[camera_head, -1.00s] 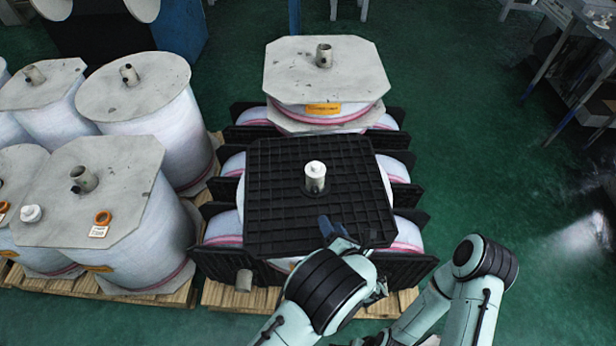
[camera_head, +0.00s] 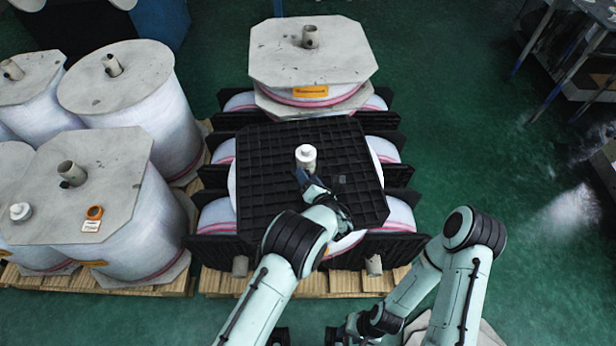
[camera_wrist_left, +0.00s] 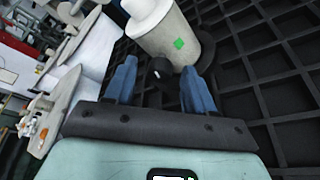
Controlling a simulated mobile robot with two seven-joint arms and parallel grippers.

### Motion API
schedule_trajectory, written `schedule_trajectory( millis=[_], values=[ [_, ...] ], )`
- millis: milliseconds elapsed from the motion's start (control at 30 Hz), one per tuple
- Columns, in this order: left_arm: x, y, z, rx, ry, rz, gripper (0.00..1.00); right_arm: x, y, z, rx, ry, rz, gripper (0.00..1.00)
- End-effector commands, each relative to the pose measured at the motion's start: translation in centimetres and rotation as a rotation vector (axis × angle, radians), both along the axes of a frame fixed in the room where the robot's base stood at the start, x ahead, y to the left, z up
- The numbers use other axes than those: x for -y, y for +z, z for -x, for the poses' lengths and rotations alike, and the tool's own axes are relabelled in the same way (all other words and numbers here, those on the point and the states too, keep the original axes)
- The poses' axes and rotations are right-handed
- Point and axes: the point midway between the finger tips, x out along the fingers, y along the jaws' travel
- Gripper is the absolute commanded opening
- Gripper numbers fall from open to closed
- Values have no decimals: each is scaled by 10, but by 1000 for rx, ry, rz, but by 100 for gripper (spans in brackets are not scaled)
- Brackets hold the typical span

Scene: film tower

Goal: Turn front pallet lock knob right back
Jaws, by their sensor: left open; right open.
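The front black grid pallet (camera_head: 265,155) lies on top of the film rolls. A grey post (camera_head: 307,166) with a white cap (camera_head: 305,152) stands upright at its middle. In the left wrist view the post (camera_wrist_left: 168,48) carries a green square, and a small black knob (camera_wrist_left: 158,71) sits at its lower side. My left gripper (camera_head: 304,177) is at the near side of the post, hiding part of its base. In the wrist view its blue fingers (camera_wrist_left: 160,70) are open, with the knob between them. My right gripper (camera_head: 305,335) is low at the bottom edge, open and away from the pallet.
A roll with a grey top board (camera_head: 270,60) stands behind the pallet. Several wrapped rolls stand at left; one board (camera_head: 110,160) bears an orange ring (camera_head: 94,212) and a white cap (camera_head: 21,211). Green floor (camera_head: 460,150) is free at right.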

Motion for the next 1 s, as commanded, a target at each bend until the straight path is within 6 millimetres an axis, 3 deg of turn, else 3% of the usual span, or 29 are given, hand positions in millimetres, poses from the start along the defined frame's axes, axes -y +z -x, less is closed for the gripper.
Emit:
schedule_trajectory(
  millis=[367,500,533,1000],
  values=[
    [-2,-1,-5,-1,-1,0,51,0,0,0,0,0,0,43],
    [-2,-1,-5,-1,-1,0,6,0,0,0,0,0,0,43],
    [-2,-1,-5,-1,-1,0,0,0,0,0,0,0,0,43],
    [-3,-1,-4,1,1,96,0,0,-10,4,-4,0,0,43]
  ],
)
